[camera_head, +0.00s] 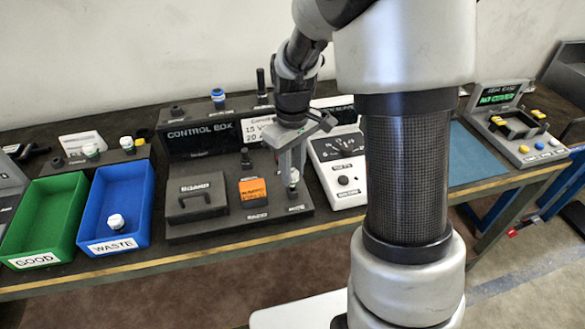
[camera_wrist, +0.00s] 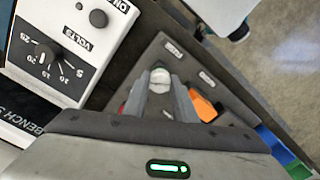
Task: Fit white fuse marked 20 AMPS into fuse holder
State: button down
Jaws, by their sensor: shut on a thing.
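My gripper (camera_head: 293,182) is over the right end of the control box's dark base (camera_head: 235,228). Its fingers point down and are shut on a small white fuse (camera_head: 294,174). In the wrist view, the white round top of the fuse (camera_wrist: 160,78) shows between the two fingertips (camera_wrist: 160,92). I cannot read any marking on it. The fuse holder is hidden beneath the fuse and fingers, so I cannot tell whether the fuse is seated in it.
An orange part (camera_head: 253,190) and a dark handled cover (camera_head: 196,190) are left of my gripper. A white dial unit (camera_head: 340,170) stands close at right. The blue WASTE bin (camera_head: 143,200) holds a white fuse (camera_head: 116,221); the green GOOD bin (camera_head: 40,215) looks empty.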

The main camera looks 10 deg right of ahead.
aim_at(293, 173)
jog(key=shift+f+b, duration=1.2)
jog(key=shift+f, duration=0.45)
jog(key=c, duration=1.4)
grip_release()
jog(key=shift+o, duration=0.2)
notch_tip(293, 173, up, 18)
jog(key=p, duration=0.2)
jog(key=shift+f, duration=0.25)
